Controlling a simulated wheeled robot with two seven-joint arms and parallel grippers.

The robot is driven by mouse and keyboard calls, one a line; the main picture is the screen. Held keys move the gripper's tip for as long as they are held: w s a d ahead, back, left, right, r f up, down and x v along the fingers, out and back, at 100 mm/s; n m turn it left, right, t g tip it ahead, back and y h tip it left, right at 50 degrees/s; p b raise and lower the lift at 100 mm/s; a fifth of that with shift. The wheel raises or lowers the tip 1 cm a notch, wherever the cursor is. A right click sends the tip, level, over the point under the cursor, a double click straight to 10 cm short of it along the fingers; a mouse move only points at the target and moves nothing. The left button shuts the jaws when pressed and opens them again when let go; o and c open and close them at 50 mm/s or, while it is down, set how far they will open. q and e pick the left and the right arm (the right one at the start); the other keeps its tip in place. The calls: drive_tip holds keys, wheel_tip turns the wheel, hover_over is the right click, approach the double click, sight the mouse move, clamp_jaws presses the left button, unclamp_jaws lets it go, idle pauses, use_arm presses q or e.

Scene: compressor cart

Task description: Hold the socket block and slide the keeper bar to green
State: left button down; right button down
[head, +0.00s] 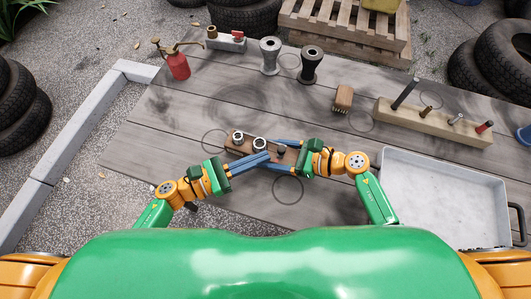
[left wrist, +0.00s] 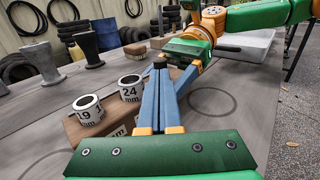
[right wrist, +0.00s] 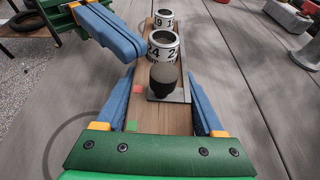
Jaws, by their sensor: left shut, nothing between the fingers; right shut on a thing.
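The brown wooden socket block (head: 231,150) lies on the table. Two ring sockets stand on it, marked 19 (left wrist: 88,109) and 24 (left wrist: 131,88). The keeper bar is a grey strip with a dark round knob (right wrist: 164,78) at the block's near end in the right wrist view. A red mark (right wrist: 138,89) lies beside the knob; a green mark (right wrist: 131,125) lies closer to my right palm. My right gripper (head: 271,153) is shut on the block, one finger along each side. My left gripper (head: 269,156) is shut and empty, its tips close to the knob; contact cannot be told.
A grey tray (head: 440,160) sits at the right. A wooden rack with upright tools (head: 430,122), a brush (head: 343,98), two flared stands (head: 312,62) and a red oil can (head: 178,65) stand farther back. The left and front tabletop is clear.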

sight(278, 161)
use_arm(q)
drive_tip(key=shift+x, duration=1.05)
drive_tip(key=shift+s+d, duration=0.1)
drive_tip(key=shift+s+d, duration=0.25)
drive_tip(key=shift+d, duration=0.45)
drive_tip(key=shift+s+d, duration=0.3)
drive_tip(key=shift+d, duration=0.45)
drive_tip(key=v, duration=1.4)
drive_tip(key=shift+w+a, duration=0.1)
drive_tip(key=shift+a, duration=0.05)
